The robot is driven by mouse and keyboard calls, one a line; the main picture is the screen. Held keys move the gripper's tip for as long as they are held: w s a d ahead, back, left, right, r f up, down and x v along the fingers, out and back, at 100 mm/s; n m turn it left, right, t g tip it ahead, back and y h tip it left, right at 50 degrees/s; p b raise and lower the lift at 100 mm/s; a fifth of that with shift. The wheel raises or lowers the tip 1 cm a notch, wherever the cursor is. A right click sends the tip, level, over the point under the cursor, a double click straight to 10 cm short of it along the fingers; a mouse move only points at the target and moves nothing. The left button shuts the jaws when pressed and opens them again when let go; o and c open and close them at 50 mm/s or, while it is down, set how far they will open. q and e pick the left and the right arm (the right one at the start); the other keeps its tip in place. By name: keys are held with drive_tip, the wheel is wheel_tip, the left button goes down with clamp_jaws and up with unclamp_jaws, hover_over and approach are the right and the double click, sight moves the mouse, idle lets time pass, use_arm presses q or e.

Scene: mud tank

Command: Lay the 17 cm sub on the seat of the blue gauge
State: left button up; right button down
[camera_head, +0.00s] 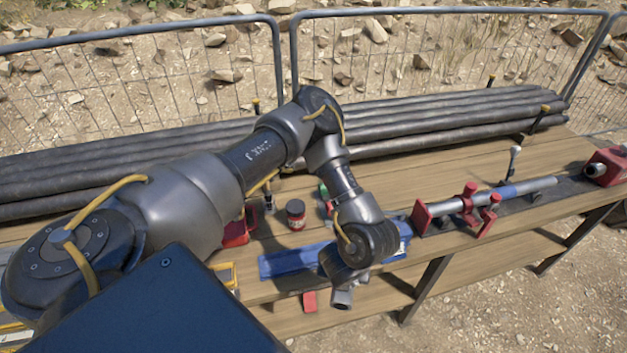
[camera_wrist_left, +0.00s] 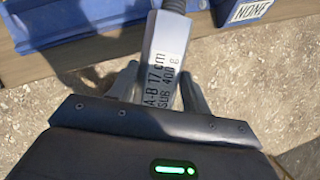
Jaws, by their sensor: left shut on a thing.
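The blue gauge (camera_head: 290,261) lies along the front edge of the bench in the head view, its middle hidden behind my left wrist. In the left wrist view, blue parts of it show at the upper left (camera_wrist_left: 75,22) and upper right, the right one with a "NONE" label. My right gripper is out of view.
A dark jar with a red band (camera_head: 296,214) stands behind the gauge. To the right, a steel bar (camera_head: 535,186) rests in red clamps (camera_head: 468,203). Long dark pipes (camera_head: 430,125) line the back, before a mesh fence (camera_head: 130,85).

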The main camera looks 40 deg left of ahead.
use_arm(q)
drive_tip(key=shift+w+a+f+m+h, duration=0.15)
drive_tip(key=shift+a+m+h, duration=0.15)
drive_tip(key=shift+a+m, duration=0.3)
drive_tip(key=shift+w+a+r+m+h, duration=0.1)
drive_tip(key=shift+a+m+h, duration=0.2)
drive_tip(key=shift+a+m, duration=0.25)
drive_tip(key=shift+w+a+m+h, duration=0.25)
drive_tip(key=shift+a+m+h, duration=0.25)
drive_tip(key=shift+a+m, duration=0.65)
drive_tip(key=shift+w+a+m+h+p, duration=0.3)
drive_tip(key=shift+a+m, duration=0.2)
drive_tip(key=shift+m, duration=0.4)
drive_tip(key=w+a+r+m+g+h, duration=0.1)
drive_tip(key=a+m+h, duration=0.1)
drive_tip(key=a+m, duration=0.4)
drive_tip(key=shift+w+a+p, duration=0.25)
drive_tip(key=shift+a+p, duration=0.05)
drive_tip(key=shift+a, duration=0.5)
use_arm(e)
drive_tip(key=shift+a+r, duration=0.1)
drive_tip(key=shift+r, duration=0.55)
